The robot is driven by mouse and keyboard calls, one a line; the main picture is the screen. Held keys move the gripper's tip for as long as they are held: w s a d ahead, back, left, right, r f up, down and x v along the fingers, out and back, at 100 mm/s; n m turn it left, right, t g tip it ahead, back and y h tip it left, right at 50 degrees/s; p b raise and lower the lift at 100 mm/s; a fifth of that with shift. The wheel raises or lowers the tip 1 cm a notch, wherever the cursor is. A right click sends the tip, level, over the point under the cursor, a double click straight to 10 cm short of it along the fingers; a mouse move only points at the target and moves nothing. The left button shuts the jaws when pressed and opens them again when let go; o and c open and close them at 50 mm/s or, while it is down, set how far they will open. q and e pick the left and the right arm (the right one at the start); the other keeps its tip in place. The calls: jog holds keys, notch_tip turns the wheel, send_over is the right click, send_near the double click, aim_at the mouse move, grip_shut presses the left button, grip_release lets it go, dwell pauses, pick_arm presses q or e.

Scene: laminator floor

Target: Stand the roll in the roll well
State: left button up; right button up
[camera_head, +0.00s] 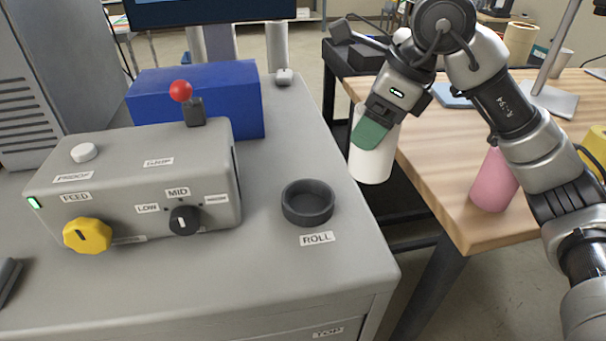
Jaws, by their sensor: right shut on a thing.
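The roll (371,165) is a white upright cylinder. My right gripper (374,128) is shut on it near its top, and a green finger pad covers part of its side. The roll hangs in the air to the right of the machine top, over the gap by the wooden table. The roll well (308,203) is a dark round cup on the grey machine top, with a label reading ROLL in front of it. It is empty. The roll is up and to the right of the well in the picture. My left gripper is not in view.
A grey control box (130,185) with a yellow feed knob (87,235), black dial and red-topped lever (181,92) stands left of the well. A blue block (225,90) is behind it. A pink cylinder (493,182) stands on the wooden table (455,215). The machine top before the well is clear.

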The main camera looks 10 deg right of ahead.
jog(key=w+a+f+p, duration=0.1)
jog(key=a+f, duration=0.2)
jog(key=w+a+f+p, duration=0.1)
jog(key=a+f+p, duration=0.1)
jog(key=a+f, duration=0.1)
jog(key=w+a+f+p, duration=0.1)
jog(key=a+f+p, duration=0.1)
jog(key=a+f, duration=0.1)
jog(key=shift+w+a+f, duration=0.15)
jog(key=shift+w+f, duration=0.15)
jog(key=shift+f, duration=0.15)
jog(key=shift+f+b, duration=0.3)
jog(key=shift+f, duration=0.05)
jog(key=o, duration=1)
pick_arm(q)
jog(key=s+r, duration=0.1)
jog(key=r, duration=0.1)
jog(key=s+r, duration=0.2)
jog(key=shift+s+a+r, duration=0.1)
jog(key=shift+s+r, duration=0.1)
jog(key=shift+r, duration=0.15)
pick_arm(e)
jog(key=shift+o, duration=0.2)
